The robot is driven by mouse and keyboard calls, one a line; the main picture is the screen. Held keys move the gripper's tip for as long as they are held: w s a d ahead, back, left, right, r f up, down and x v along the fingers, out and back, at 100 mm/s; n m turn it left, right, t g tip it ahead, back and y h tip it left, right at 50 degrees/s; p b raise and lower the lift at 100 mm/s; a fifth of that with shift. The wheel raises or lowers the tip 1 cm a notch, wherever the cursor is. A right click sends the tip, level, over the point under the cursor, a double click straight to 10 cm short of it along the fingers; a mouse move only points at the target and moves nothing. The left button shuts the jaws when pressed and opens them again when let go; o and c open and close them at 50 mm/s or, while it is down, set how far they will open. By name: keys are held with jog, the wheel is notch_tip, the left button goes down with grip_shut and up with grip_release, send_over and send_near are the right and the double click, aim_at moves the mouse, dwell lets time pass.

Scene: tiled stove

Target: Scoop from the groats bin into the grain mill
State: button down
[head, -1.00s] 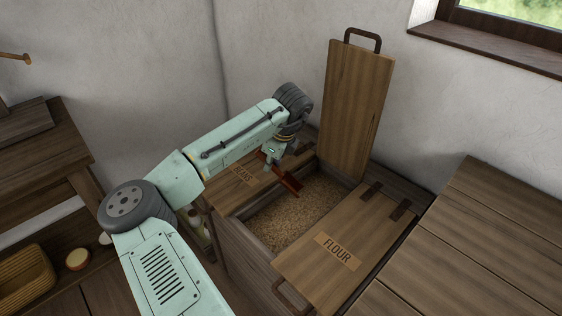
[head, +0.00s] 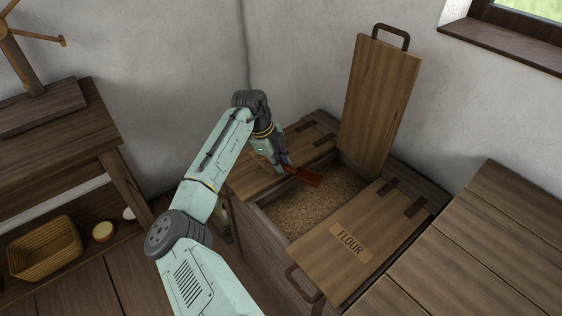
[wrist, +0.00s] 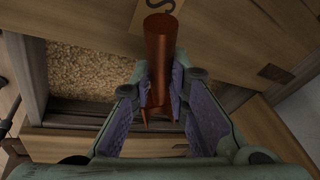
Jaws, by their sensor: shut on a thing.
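The groats bin is the open middle compartment, filled with tan grain (head: 312,205); its lid (head: 380,95) stands upright at the back. My gripper (head: 280,160) is above the left edge of the open compartment. It is shut on a reddish-brown scoop (head: 303,176), whose far end reaches over the grain. In the wrist view the scoop (wrist: 160,50) sits between the purple-padded fingers (wrist: 163,95), and grain (wrist: 90,65) shows to its left. I cannot tell whether the scoop holds any grain. No grain mill can be made out for sure.
The shut flour lid (head: 385,225) lies right of the opening, and another shut lid (head: 308,140) lies left. A wooden bench (head: 480,250) is at the right. A left shelf unit holds a basket (head: 45,250) and a small round pot (head: 104,231); a wooden stand with arms (head: 25,65) is on top.

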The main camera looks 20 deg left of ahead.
jog(key=shift+r+p, duration=2.3)
jog(key=shift+r, duration=1.25)
